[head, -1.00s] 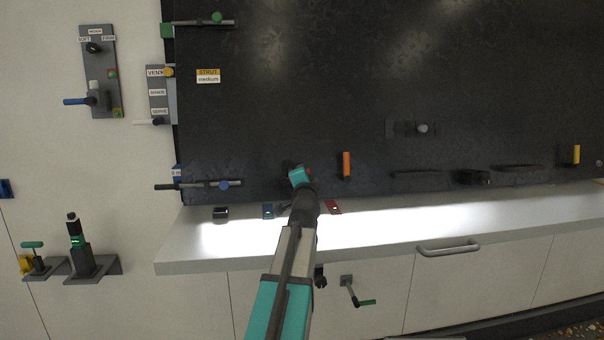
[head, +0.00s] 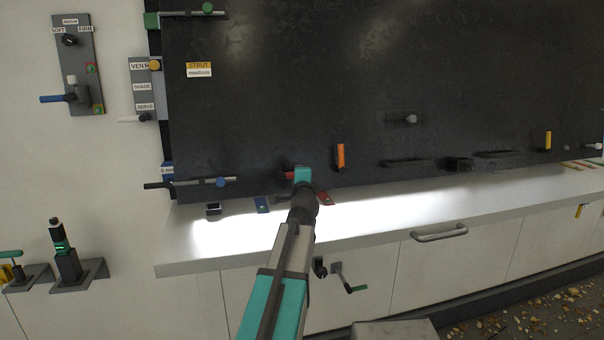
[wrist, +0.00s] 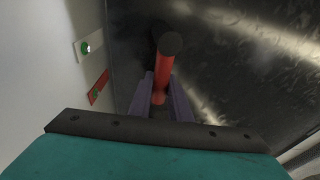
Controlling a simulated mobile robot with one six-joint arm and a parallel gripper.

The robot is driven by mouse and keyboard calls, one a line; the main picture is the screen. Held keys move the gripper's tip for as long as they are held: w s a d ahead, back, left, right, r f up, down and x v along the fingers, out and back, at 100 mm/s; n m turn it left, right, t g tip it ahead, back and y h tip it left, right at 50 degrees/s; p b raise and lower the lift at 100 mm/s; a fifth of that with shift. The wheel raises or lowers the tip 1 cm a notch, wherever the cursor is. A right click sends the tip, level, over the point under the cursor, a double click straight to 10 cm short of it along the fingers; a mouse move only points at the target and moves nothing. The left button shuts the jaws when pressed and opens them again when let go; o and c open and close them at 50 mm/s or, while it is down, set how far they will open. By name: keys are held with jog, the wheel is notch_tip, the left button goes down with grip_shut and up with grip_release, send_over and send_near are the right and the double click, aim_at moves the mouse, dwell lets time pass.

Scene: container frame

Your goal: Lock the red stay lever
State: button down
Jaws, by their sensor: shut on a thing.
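The red stay lever (head: 289,175) shows at the lower part of the dark panel in the head view, just left of my gripper (head: 302,175), which partly hides it. In the wrist view the red lever (wrist: 165,68) is a red rod with a dark round end. It stands between the two purple-grey fingers of my gripper (wrist: 161,98), which are shut on it. The lever's foot is hidden between the fingers and behind the teal gripper body.
An orange handle (head: 340,156) is on the panel to the right. A blue tag (head: 262,205) and a red tag (head: 326,198) lie by the lit white ledge (head: 400,205). A rod with a blue knob (head: 221,182) is at the panel's lower left corner.

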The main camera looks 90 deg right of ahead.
jog(key=shift+w+a+f, duration=0.1)
jog(key=shift+f, duration=0.05)
jog(key=c, duration=1.6)
grip_release()
jog(key=shift+c, duration=0.2)
jog(key=shift+a, duration=0.1)
jog(key=a+b, duration=0.5)
jog(key=a, duration=0.8)
jog(key=shift+s+a, duration=0.25)
jog(key=shift+a, duration=0.05)
jog(key=shift+r, duration=0.2)
